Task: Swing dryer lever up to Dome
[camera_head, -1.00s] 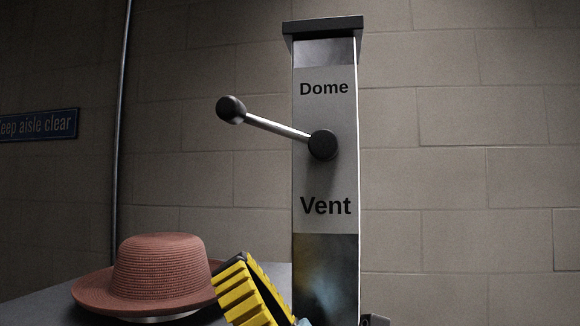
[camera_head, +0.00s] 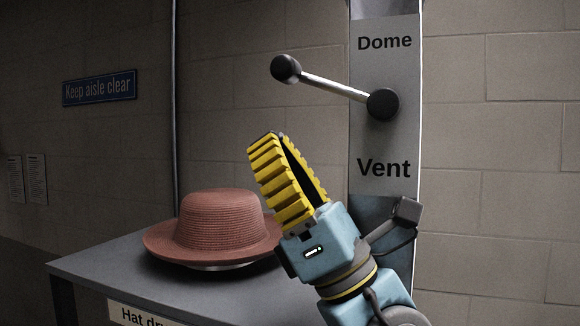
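The dryer lever (camera_head: 334,87) is a bright metal rod with a black ball knob (camera_head: 286,69) at its left end and a round black hub (camera_head: 383,104) on the post. It points left and slightly up. The hub sits between the "Dome" label (camera_head: 385,42) above and the "Vent" label (camera_head: 383,168) below. My gripper (camera_head: 268,142), with yellow ribbed fingers on a pale blue body, points up and left below the knob, apart from it in the picture. The fingers overlap in this view, so their opening is unclear. I see nothing held.
A reddish woven hat (camera_head: 215,225) rests on a grey table (camera_head: 100,262), just left of my gripper. A thin dark vertical pole (camera_head: 175,110) stands behind the table. The post (camera_head: 405,130) is right of the fingers. The space around the knob looks clear.

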